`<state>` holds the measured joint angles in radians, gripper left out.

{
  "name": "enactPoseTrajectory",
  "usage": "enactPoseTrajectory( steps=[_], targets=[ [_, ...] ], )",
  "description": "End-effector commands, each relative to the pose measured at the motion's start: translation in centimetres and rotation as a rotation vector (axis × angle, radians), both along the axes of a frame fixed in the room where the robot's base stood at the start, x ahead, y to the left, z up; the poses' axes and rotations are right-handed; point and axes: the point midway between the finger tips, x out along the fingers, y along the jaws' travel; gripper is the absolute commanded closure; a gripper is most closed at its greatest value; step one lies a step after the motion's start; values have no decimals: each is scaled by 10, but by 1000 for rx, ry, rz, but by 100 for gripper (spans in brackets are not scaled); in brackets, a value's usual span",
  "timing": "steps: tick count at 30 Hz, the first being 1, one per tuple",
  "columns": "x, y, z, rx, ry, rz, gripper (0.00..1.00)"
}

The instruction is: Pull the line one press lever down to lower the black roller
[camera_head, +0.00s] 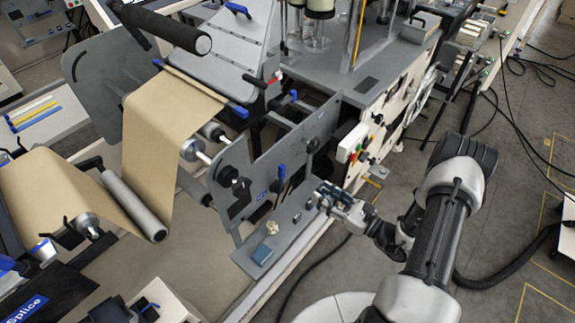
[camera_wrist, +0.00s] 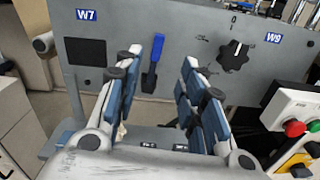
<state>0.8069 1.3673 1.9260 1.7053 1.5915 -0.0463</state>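A blue-handled lever (camera_wrist: 154,62) stands nearly upright, slightly tilted, on a grey panel (camera_wrist: 193,65). It also shows in the head view (camera_head: 281,172). No label naming line one is legible beside it. My gripper (camera_wrist: 172,55) faces the panel with its blue-padded fingers spread. The lever shows in the gap between them, nearer the left finger, with no clear contact. In the head view my gripper (camera_head: 328,196) is just right of the panel. A black roller (camera_head: 160,25) is raised at the upper left, above the brown paper web; whether this lever drives it cannot be told.
A black knob (camera_wrist: 235,55) sits right of the lever, under a 0 mark. A white button box (camera_wrist: 292,112) with red and green buttons is farther right.

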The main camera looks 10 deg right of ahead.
Motion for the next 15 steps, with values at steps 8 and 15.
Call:
enactPoseTrajectory(
  steps=[8, 15],
  targets=[
    [31, 25, -1, 0, 0, 5, 63],
    [74, 56, -1, -1, -2, 6, 63]
  ],
)
